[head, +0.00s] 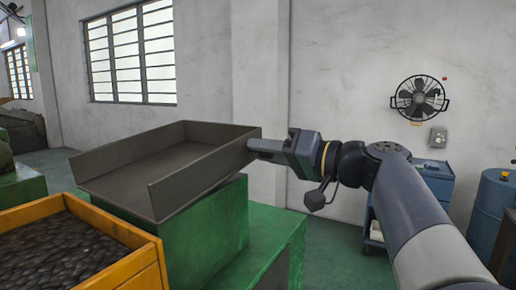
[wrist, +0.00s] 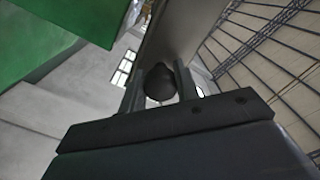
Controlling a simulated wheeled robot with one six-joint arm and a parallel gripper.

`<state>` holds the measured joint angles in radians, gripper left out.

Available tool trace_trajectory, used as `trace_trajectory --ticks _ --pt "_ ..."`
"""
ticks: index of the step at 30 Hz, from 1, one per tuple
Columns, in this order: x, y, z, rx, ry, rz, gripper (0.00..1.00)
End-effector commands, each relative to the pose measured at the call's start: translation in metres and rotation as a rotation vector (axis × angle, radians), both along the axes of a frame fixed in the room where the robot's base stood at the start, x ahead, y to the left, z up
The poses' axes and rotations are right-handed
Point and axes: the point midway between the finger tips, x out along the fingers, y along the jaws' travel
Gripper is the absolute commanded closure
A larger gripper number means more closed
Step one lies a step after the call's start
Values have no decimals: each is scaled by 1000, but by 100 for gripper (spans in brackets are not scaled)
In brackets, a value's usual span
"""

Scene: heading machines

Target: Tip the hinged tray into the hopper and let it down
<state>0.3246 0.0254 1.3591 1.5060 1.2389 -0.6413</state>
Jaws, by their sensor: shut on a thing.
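The grey hinged tray (head: 160,168) sits above a green machine body (head: 205,235). It has raised walls and an open end towards the lower left, and its visible floor looks bare. My gripper (head: 258,146) is at the tray's right end. In the wrist view, my gripper (wrist: 160,88) is shut on a dark rounded knob (wrist: 160,78), with the grey tray (wrist: 185,30) just beyond it. The hinge is not visible. No part is clearly marked as the hopper.
An orange-walled bin (head: 150,250) full of dark pieces (head: 65,250) stands at the lower left, near the tray's open end. A blue cabinet (head: 435,182) and blue drum (head: 492,205) stand at the right. A fan (head: 418,98) hangs on the back wall.

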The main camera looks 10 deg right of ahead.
Motion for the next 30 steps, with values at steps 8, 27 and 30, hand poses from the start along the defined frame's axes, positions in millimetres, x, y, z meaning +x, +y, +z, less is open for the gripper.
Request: trace_trajectory --ticks 8,27,30 --pt "4 -3 -25 60 78 -1 100" --pt "4 -3 -31 71 103 0 62" --pt "4 -3 -30 72 101 0 53"
